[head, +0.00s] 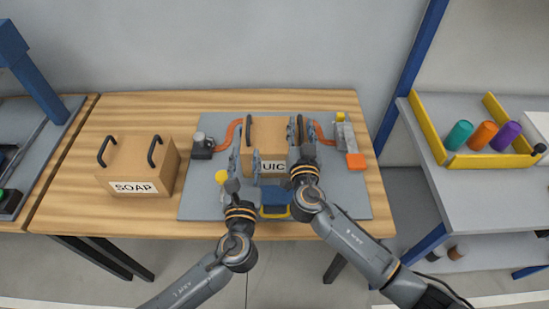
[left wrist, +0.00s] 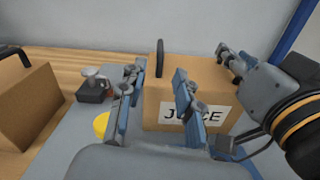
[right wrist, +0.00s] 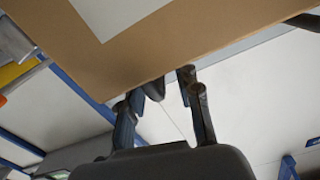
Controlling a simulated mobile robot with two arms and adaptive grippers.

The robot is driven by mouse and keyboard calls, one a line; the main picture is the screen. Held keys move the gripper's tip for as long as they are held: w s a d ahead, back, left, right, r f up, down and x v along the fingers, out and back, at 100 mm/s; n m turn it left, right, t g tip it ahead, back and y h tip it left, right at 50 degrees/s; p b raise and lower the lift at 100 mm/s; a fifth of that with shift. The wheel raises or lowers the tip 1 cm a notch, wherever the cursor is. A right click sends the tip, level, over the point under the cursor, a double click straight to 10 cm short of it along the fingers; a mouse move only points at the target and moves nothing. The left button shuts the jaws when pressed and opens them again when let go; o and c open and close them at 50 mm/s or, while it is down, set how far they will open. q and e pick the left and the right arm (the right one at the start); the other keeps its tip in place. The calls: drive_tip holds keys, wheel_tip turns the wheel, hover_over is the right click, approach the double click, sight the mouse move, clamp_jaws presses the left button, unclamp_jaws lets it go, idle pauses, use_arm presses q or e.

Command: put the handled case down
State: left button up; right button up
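The handled case (head: 255,160) is a brown box with a JUICE label, standing on the grey mat (head: 205,203). It also shows in the left wrist view (left wrist: 155,95) and fills the top of the right wrist view (right wrist: 160,45). Its left dark handle (head: 248,130) is free. My left gripper (head: 244,163) is open and empty in front of the case's left part.
A SOAP case (head: 150,165) stands on the wooden table at left. Fixtures with orange arms flank the JUICE case, left (head: 203,146) and right (head: 345,135). A blue block (head: 275,198) sits at the mat's front. A yellow-edged tray (head: 430,130) with coloured cylinders is on the right shelf.

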drive_tip(key=s, duration=1)
drive_tip(key=shift+s, duration=0.15)
